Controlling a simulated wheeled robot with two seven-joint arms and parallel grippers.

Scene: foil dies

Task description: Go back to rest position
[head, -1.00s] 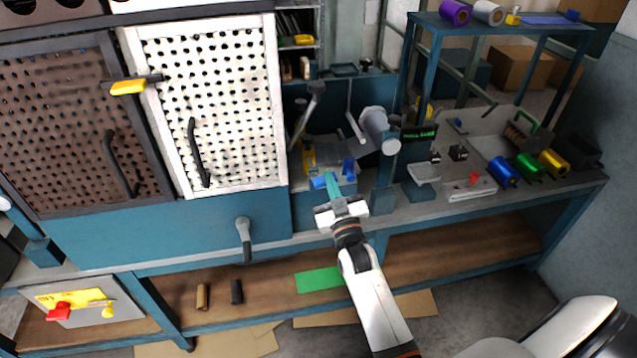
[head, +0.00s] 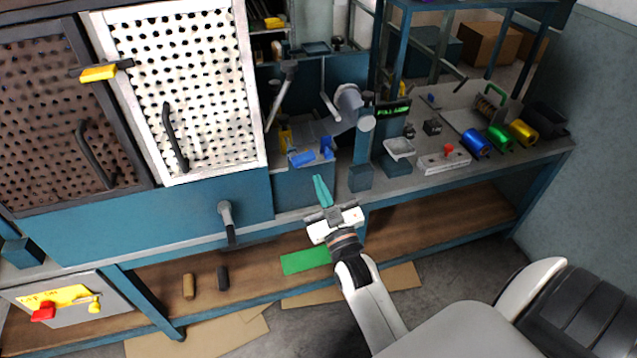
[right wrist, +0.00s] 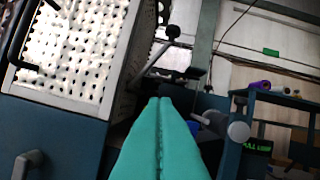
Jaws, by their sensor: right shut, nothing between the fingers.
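My right gripper (head: 318,184) has teal fingers that are shut with nothing between them. In the head view it is in front of the blue bench, below a blue piece (head: 302,158) on the press bed, and apart from it. In the right wrist view the closed teal fingers (right wrist: 160,104) point toward the dark gap between the perforated door and the press. My left gripper does not show in any view.
A white perforated door (head: 185,90) with a dark handle stands at the left. The grey cylinder of the press (head: 350,100) is behind my gripper. Blue, green and gold foil rolls (head: 500,137) lie at the right of the bench (head: 465,180). A green sheet (head: 305,261) lies on the lower shelf.

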